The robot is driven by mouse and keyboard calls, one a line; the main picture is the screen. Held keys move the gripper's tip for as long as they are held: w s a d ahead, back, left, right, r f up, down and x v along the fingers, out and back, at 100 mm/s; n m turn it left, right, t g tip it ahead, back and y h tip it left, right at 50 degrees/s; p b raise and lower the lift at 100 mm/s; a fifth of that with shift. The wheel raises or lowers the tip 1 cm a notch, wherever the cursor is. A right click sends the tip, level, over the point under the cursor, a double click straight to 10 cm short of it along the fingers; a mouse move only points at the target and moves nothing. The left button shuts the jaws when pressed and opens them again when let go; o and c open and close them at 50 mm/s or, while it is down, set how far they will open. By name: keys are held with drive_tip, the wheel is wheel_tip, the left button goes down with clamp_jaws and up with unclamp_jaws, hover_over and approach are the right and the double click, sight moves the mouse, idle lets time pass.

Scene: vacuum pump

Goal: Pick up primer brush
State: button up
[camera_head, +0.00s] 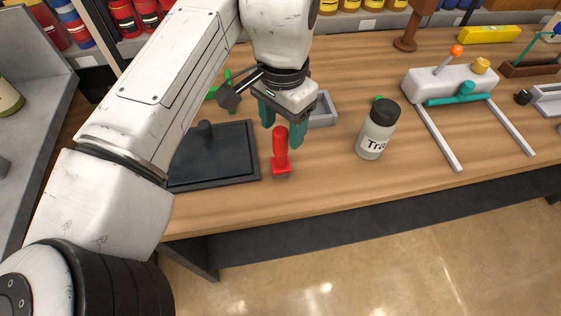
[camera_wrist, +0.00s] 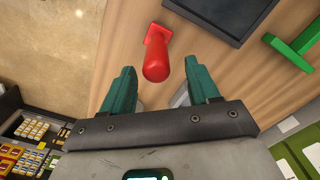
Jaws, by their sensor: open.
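A red object with an upright rounded handle on a small block-like base (camera_head: 281,166) stands on the wooden workbench; it is the only thing near my gripper that looks like the primer brush. It also shows in the wrist view (camera_wrist: 157,58), its handle end pointing towards the camera. My gripper (camera_head: 282,136) has two teal fingers pointing down, open and empty. In the wrist view the handle end appears between the fingertips (camera_wrist: 160,72), slightly beyond them. I see no contact, and the exact height gap cannot be told.
A dark flat plate with a knob (camera_head: 212,160) lies just left of the red object. A grey tray (camera_head: 322,112) is behind, partly hidden by my gripper. A labelled jar with a black lid (camera_head: 377,131) stands to the right. The bench's front edge is close; bare wood lies between.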

sight(282, 144)
drive_tip(key=shift+s+f+b, duration=0.15)
drive_tip(key=shift+f+b, duration=1.15)
drive_tip(key=shift+b, duration=0.15)
drive_tip(key=shift+s+f+b, duration=0.1)
drive_tip(key=shift+f+b, duration=1.2)
drive_tip(key=shift+b, duration=0.15)
drive_tip(key=shift+r, duration=0.1)
drive_tip(key=shift+c, duration=0.2)
clamp_jaws()
